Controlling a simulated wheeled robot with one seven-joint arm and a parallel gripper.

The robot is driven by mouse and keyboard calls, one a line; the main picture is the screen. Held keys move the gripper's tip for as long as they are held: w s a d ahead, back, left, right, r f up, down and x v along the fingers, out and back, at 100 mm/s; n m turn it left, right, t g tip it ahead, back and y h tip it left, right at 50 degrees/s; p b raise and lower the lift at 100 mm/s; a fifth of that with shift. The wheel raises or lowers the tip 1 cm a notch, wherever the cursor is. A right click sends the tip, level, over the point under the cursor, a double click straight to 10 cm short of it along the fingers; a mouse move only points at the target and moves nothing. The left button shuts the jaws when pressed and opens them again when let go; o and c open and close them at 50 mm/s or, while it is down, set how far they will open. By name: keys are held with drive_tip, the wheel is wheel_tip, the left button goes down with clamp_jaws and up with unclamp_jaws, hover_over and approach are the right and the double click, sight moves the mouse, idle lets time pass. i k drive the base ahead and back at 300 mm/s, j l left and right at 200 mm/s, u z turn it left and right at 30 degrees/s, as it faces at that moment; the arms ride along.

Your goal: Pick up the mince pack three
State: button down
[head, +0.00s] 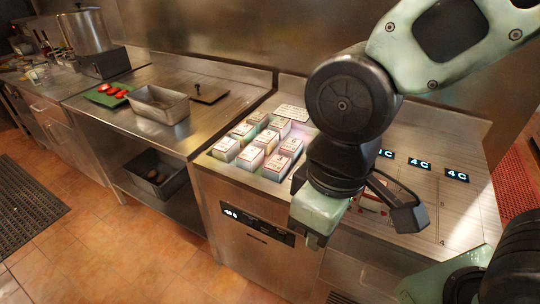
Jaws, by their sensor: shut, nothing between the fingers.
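Several small mince packs (257,158) with pale, printed tops stand in close rows at the left end of the steel counter unit. The labels are too small to read, so I cannot tell which one is pack three. My gripper (316,240) points down to the right of the packs, over the counter's front edge. It is shut and empty, apart from the packs. My arm may hide packs or counter behind it on the right side of the group.
A pale card (293,113) lies behind the packs. Displays (419,164) light the counter's right part. On the left counter are a steel pan (160,104), a green board (107,94) with red pieces, and a dark flat item with a knob (209,93). Tiled floor (120,245) is open at left.

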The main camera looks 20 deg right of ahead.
sight(276, 168)
drive_tip(key=i+j+z, duration=0.2)
drive_tip(key=j, duration=0.15)
drive_tip(key=i+j+z, duration=0.2)
drive_tip(key=j, duration=0.15)
drive_tip(key=j+z, duration=0.2)
drive_tip(key=j, duration=0.15)
